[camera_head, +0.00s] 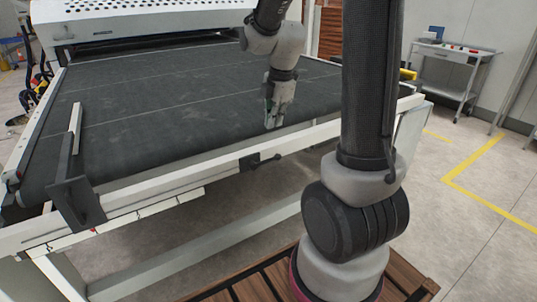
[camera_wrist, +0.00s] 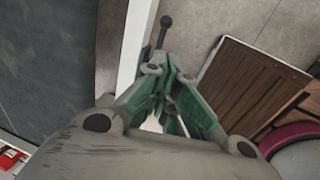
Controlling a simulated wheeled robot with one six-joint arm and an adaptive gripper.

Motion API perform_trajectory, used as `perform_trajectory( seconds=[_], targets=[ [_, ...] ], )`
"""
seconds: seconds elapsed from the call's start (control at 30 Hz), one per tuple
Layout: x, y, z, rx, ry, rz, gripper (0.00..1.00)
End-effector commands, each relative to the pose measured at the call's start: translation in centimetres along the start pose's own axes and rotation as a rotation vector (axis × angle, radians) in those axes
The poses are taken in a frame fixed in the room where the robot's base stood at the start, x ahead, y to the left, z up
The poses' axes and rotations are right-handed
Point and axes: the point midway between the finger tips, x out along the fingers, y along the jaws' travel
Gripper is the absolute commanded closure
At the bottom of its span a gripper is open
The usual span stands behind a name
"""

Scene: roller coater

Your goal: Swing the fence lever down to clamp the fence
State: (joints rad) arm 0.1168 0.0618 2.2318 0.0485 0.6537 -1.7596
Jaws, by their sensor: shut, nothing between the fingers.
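A dark lever (camera_head: 264,160) with a ball-shaped knob is on the white front rail of the conveyor, sticking out to the right and roughly level. It also shows in the wrist view (camera_wrist: 163,33), just beyond my fingers, its lower part hidden by them. My gripper (camera_head: 271,122) is shut and empty, pointing down over the front edge of the belt, above and slightly right of the lever. Its green-padded fingers show in the wrist view (camera_wrist: 171,95); I cannot tell whether they touch the lever. A dark upright fence plate with a bracket (camera_head: 77,200) is at the belt's left front corner.
The wide dark belt (camera_head: 170,100) lies behind the white front rail (camera_head: 310,132). A wooden slatted platform (camera_head: 250,290) is on the floor in front. A grey side table (camera_head: 450,60) stands at the back right. The floor between rail and platform is open.

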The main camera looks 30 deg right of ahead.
Motion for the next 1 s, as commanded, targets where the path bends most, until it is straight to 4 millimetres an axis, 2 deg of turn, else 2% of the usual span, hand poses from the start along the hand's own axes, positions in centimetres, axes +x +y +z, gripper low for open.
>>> perform_trajectory(
  seconds=[0.17,0.27,0.7,0.9,1.0],
  targets=[
    [0.3,0.0,0.0,0.001,0.0,-0.002,1.0],
    [1.3,-0.1,0.0,0.001,0.001,-0.003,1.0],
    [10.2,-0.2,0.0,0.003,0.001,-0.006,1.0],
    [13.0,-0.1,0.0,0.002,0.001,-0.004,1.0],
    [13.7,-0.1,0.0,0.001,0.0,-0.002,1.0]
  ],
)
